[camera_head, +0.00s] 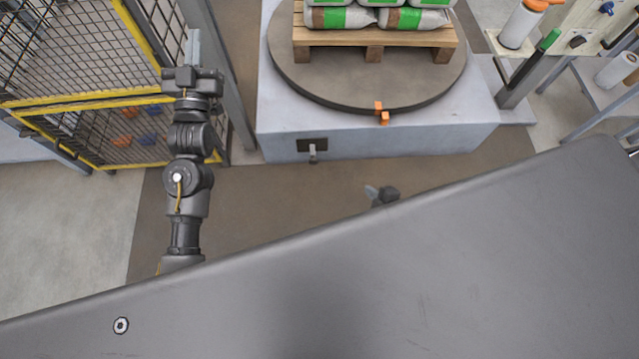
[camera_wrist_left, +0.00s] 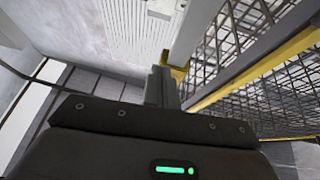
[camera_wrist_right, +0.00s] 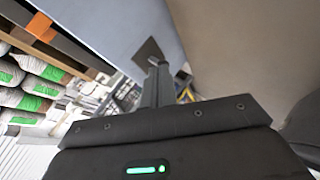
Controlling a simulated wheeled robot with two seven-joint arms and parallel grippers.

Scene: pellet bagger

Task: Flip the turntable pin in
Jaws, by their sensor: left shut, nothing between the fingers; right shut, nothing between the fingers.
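The turntable (camera_head: 370,95) is a round grey plate on a pale blue-grey plinth (camera_head: 420,140). A dark plate with a small light-grey lever (camera_head: 312,150), which looks like the pin, is on the plinth's front face; the lever points down. In the right wrist view a dark plate (camera_wrist_right: 146,50) shows on the plinth just beyond the fingertips. My right gripper (camera_head: 371,190) is shut and empty, in front of the plinth, right of the lever; much of its arm is hidden. It also shows in the right wrist view (camera_wrist_right: 157,66). My left gripper (camera_head: 193,45) is shut and empty beside the cage.
A wooden pallet (camera_head: 375,38) with white-green bags (camera_head: 340,17) stands on the turntable. Orange blocks (camera_head: 381,112) mark its front rim. A yellow-framed mesh cage (camera_head: 80,100) stands left. A large grey surface fills the foreground. Brown floor (camera_head: 270,200) lies open before the plinth.

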